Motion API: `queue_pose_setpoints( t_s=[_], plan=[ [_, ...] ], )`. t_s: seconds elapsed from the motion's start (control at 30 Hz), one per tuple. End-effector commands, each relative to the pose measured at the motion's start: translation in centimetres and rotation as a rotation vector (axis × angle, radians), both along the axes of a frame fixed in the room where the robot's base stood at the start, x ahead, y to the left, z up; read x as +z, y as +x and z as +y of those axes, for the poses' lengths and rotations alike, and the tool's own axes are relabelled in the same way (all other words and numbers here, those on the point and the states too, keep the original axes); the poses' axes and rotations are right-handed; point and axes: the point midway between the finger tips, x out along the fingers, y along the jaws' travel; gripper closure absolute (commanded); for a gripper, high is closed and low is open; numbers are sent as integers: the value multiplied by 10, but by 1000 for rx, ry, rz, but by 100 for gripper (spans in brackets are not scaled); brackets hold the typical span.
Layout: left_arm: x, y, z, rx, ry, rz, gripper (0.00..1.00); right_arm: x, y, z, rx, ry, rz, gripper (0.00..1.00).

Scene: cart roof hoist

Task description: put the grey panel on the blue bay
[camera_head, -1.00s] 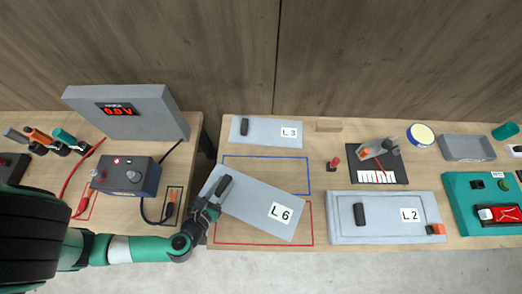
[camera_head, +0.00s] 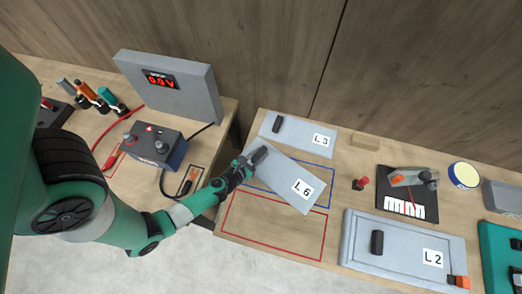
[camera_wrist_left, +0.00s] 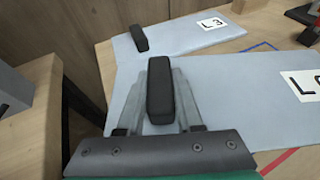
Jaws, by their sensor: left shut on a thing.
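The grey panel marked L6 (camera_head: 290,184) is held at its black handle by my left gripper (camera_head: 246,162). In the left wrist view the gripper's fingers (camera_wrist_left: 160,98) sit on both sides of the black handle (camera_wrist_left: 161,88). The panel is turned askew over the blue bay (camera_head: 319,170), a blue outline on the table. Its left end reaches past the outline, and its near corner lies close to the front blue line. I cannot tell whether it touches the table. My right gripper is not in view.
The L3 panel (camera_head: 297,134) lies just behind the blue bay. The red-outlined bay (camera_head: 275,226) in front is empty. The L2 panel (camera_head: 395,249) lies to the right. A red-topped peg (camera_head: 361,183) stands right of the blue bay. A gap separates the left table with the power unit.

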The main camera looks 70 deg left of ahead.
Motion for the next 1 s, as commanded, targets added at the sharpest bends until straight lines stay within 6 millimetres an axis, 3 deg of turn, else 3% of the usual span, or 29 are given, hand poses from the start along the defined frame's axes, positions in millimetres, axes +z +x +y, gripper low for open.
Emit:
queue_pose_setpoints(
  t_s=[0.27,0.5,0.83,0.87,1.0],
  plan=[
    [-12,7,8,1,0,-4,100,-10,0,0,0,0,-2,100],
    [-50,10,11,-1,-1,-3,100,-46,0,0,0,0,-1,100],
    [-49,10,11,-1,0,-2,100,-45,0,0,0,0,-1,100],
    [-48,9,10,0,0,0,60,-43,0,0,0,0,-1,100],
    [-48,9,10,0,0,0,35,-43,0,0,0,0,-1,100]
  ],
)
